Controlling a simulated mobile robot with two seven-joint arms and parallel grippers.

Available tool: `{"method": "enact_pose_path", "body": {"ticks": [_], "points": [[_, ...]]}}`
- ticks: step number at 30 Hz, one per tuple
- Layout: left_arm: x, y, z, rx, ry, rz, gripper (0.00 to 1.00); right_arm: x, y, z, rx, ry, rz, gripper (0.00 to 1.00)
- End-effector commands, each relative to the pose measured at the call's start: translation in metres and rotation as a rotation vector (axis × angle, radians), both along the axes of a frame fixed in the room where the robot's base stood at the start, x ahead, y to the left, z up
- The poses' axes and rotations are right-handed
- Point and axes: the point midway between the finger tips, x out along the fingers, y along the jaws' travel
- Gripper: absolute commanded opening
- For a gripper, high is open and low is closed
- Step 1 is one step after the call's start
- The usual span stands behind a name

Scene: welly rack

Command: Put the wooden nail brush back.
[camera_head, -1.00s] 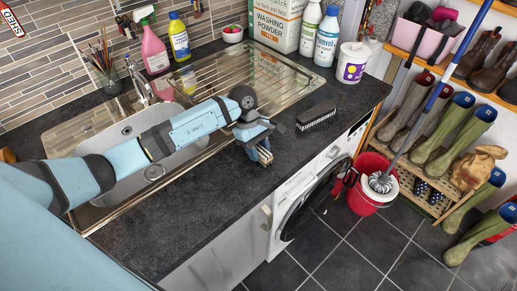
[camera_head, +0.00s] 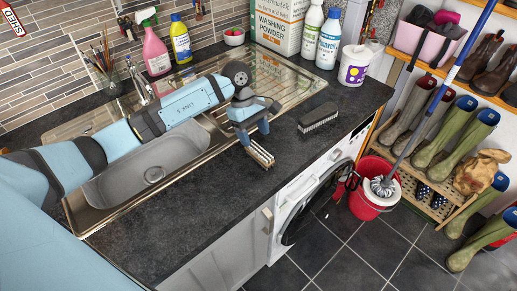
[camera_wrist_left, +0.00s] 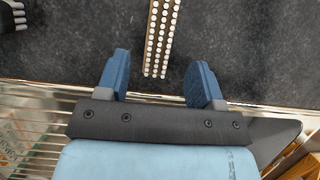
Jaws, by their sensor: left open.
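The wooden nail brush (camera_head: 259,153) lies on the dark worktop between the sink and the front edge. In the left wrist view the brush (camera_wrist_left: 160,35) shows rows of white bristle tufts turned toward the camera. My left gripper (camera_head: 254,132) is open just behind the brush, on its sink side. In the left wrist view the brush's near end lies in line with the gap between the gripper's fingers (camera_wrist_left: 161,65), which do not grip it. My right gripper is not in view.
A black brush (camera_head: 318,117) lies to the right on the worktop. The steel sink (camera_head: 150,165) and ribbed drainer (camera_head: 275,80) are behind the gripper. Bottles, a washing powder box (camera_head: 277,22) and a white tub (camera_head: 354,66) stand at the back. A red mop bucket (camera_head: 366,204) stands on the floor.

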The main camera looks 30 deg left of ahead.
Motion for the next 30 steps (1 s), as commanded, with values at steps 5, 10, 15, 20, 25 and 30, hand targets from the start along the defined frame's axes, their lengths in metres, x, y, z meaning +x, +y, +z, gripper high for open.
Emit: {"method": "enact_pose_path", "body": {"ticks": [5, 10, 15, 20, 25, 30], "points": [[0.005, 0.013, 0.031, 0.002, -0.003, 0.001, 0.61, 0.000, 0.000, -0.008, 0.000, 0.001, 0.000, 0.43], [0.007, 0.019, 0.047, 0.001, -0.001, 0.001, 0.61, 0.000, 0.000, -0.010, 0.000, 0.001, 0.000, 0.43], [0.007, 0.020, 0.051, -0.001, 0.001, 0.001, 0.61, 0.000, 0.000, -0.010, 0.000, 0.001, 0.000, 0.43], [0.007, 0.020, 0.051, -0.001, 0.001, 0.001, 0.61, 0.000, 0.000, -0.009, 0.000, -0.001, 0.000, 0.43], [0.007, 0.020, 0.051, -0.001, 0.001, 0.001, 0.61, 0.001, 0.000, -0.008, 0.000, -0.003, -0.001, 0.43], [0.007, 0.020, 0.051, -0.001, 0.001, 0.001, 0.61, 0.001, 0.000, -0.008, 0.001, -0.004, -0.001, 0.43]]}}
